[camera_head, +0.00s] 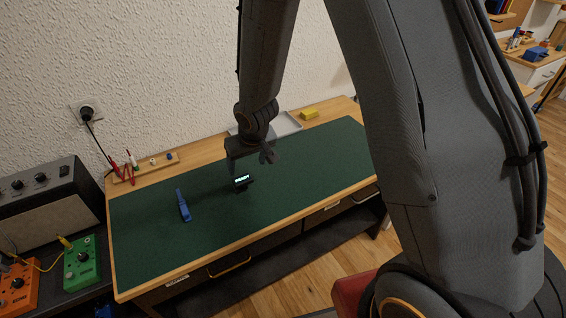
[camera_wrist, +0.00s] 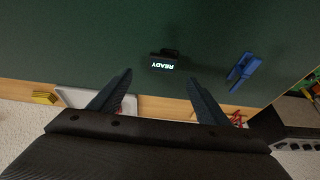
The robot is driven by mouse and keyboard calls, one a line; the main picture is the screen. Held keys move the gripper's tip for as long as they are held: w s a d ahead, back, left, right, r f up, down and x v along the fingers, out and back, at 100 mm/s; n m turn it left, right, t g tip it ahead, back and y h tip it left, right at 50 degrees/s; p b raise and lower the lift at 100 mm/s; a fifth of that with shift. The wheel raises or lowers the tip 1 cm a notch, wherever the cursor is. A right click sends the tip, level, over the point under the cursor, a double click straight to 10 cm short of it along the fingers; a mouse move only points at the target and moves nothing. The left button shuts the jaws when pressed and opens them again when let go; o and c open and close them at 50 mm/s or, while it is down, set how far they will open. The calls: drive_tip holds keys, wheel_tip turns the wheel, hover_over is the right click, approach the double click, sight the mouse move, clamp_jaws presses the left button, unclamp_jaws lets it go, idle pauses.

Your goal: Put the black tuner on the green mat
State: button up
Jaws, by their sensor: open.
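The black tuner (camera_head: 242,183) stands on the green mat (camera_head: 300,175) near its middle, with a lit screen reading READY. In the wrist view the tuner (camera_wrist: 164,60) lies beyond the fingertips, roughly between their lines and apart from them. My gripper (camera_head: 252,156) hangs above the mat, just behind the tuner in the head view. In the wrist view my gripper (camera_wrist: 160,82) has its two fingers spread wide with nothing between them. The green mat (camera_wrist: 90,40) fills much of that view.
A blue clamp-like object (camera_head: 183,206) lies on the mat left of the tuner. A grey tray (camera_head: 286,124) and a yellow block (camera_head: 309,113) sit at the back. A wooden holder (camera_head: 146,169) with small items stands at the back left. The mat's right side is clear.

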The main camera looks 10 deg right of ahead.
drive_tip(key=s+d+r+m+g, duration=0.1)
drive_tip(key=s+d+r, duration=0.5)
drive_tip(key=s, duration=0.3)
drive_tip(key=s+d+r+m+g+h, duration=0.1)
drive_tip(key=s+d+r+m, duration=0.1)
drive_tip(key=s+d+r, duration=0.5)
drive_tip(key=s+d, duration=0.1)
drive_tip(key=s, duration=0.1)
drive_tip(key=shift+s+d, duration=0.3)
drive_tip(key=shift+s, duration=0.1)
drive_tip(key=shift+r, duration=0.1)
wheel_tip(320, 180, down, 4)
drive_tip(key=b, duration=0.3)
drive_tip(key=shift+g, duration=0.4)
